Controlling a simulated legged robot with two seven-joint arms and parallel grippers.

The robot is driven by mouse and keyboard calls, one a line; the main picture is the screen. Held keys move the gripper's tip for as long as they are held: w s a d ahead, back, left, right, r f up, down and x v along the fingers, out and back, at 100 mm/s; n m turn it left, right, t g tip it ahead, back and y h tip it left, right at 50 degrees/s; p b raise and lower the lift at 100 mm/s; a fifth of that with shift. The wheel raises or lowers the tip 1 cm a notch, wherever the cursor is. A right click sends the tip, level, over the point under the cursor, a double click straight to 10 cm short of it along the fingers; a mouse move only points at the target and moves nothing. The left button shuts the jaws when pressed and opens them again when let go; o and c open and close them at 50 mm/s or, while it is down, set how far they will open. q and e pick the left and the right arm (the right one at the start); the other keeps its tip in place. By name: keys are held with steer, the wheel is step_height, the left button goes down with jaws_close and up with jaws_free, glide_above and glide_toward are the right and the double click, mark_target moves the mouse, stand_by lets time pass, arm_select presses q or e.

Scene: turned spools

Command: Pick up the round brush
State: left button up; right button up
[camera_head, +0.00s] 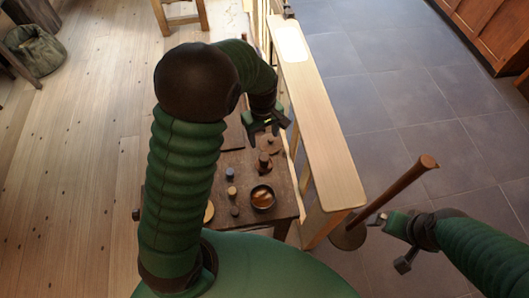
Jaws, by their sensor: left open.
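My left gripper (264,132) is open above the far end of the dark wooden table, its fingers pointing down, with nothing seen between them. Just below it is a small round brown piece with a knob (270,146), which may be the round brush; it is too small to be sure. A dark turned spool (264,162) stands just nearer to me on the table. My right gripper (392,240) is at the lower right, its fingers apart, close beside a slanting wooden pole; I cannot tell whether they touch.
The table (285,207) also holds a brown bowl (262,197) and several small spools (231,190). My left arm hides its left part. A pale wooden rail (318,125) runs along its right side. The wooden pole (405,182) rises from a round dark base (347,238).

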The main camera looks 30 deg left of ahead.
mark_target(264, 156)
arm_select(q)
steer(key=f, duration=0.5)
steer(key=w+f+n+p, duration=0.1)
steer(key=f, duration=0.4)
steer(key=f+n, duration=0.1)
steer(key=f, duration=0.5)
steer(key=shift+w+a+f+p, duration=0.1)
steer(key=shift+w+a+p, duration=0.1)
steer(key=shift+a+p, duration=0.1)
steer(key=shift+w+f, duration=0.1)
steer(key=shift+f, duration=0.2)
arm_select(e)
steer(key=v, duration=0.2)
steer(key=shift+w+r, duration=0.25)
steer(key=shift+r, duration=0.15)
arm_select(q)
steer(key=shift+r, duration=0.1)
jaws_close()
arm_select(e)
steer(key=shift+s, duration=0.1)
